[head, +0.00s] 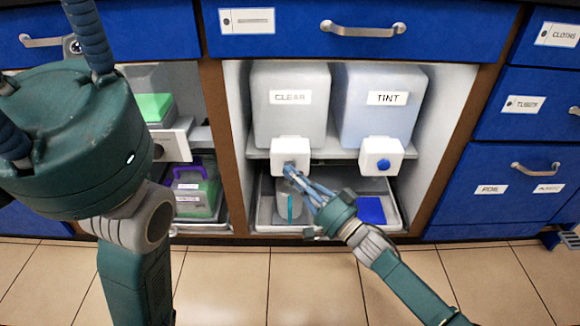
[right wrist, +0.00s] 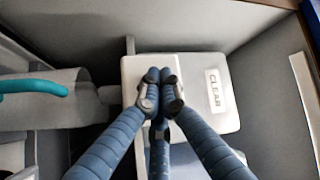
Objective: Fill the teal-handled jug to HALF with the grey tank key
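The jug (head: 288,200) stands in the tray below the CLEAR tank (head: 290,120); its teal handle (head: 291,208) faces out. In the right wrist view the jug (right wrist: 62,110) and teal handle (right wrist: 35,87) are at left; I cannot make out a liquid level. My right gripper (head: 292,172) is at the white tap block (head: 291,149) under CLEAR. In the right wrist view its fingertips (right wrist: 160,80) are together over the block (right wrist: 200,100). The grey key is hidden behind the fingers, so a hold on it cannot be confirmed. My left gripper (head: 75,130) is close to the camera, fingertips out of frame.
The TINT tank (head: 374,125) stands to the right, its tap block bearing a blue key (head: 383,166). A blue flat item (head: 371,210) lies in the tray (head: 404,216). A purple-handled box (head: 195,193) is in the left bay. The tiled floor in front is clear.

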